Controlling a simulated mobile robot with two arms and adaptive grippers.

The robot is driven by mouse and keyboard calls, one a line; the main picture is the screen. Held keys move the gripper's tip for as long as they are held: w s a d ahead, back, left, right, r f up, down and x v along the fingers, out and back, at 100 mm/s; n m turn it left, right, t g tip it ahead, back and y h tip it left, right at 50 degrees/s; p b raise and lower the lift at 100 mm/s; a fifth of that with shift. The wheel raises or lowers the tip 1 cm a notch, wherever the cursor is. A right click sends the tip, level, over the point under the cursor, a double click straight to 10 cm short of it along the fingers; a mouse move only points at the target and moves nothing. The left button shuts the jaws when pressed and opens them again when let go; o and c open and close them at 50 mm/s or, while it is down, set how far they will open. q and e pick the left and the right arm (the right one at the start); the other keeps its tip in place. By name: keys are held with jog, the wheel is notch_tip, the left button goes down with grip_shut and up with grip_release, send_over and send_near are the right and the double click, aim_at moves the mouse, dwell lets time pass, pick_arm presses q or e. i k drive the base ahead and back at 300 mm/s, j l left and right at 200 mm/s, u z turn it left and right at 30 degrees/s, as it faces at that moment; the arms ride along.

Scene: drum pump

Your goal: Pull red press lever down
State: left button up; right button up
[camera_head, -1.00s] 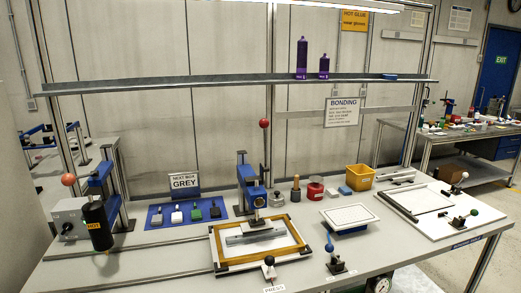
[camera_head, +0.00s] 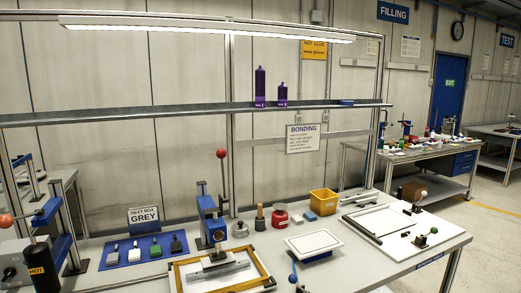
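The blue press (camera_head: 208,213) stands upright on the bench, left of the middle. A long thin lever rises from it and ends in a red ball knob (camera_head: 221,153), standing well above the bench. A second red knob (camera_head: 6,221) sits at the far left edge by another blue press (camera_head: 45,214) with a black cylinder marked HOT. Neither of my grippers shows in the head view.
A yellow-framed fixture (camera_head: 259,265) lies in front of the press. A blue mat (camera_head: 111,259) with several small blocks is to its left. A shelf (camera_head: 150,113) with purple bottles (camera_head: 260,87) spans above the bench (camera_head: 400,262). A yellow bin (camera_head: 323,202) stands to the right.

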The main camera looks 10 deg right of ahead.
aim_at(220, 154)
jog(key=i+l+u, duration=0.1)
jog(key=i+l, duration=0.3)
jog(key=l, duration=0.25)
jog(key=i+l+u, duration=0.15)
jog(key=i+l, duration=0.2)
jog(key=l, duration=0.3)
jog(key=i+l+u, duration=0.15)
jog(key=i+l, duration=0.15)
jog(key=l, duration=0.35)
jog(key=i+u, duration=0.05)
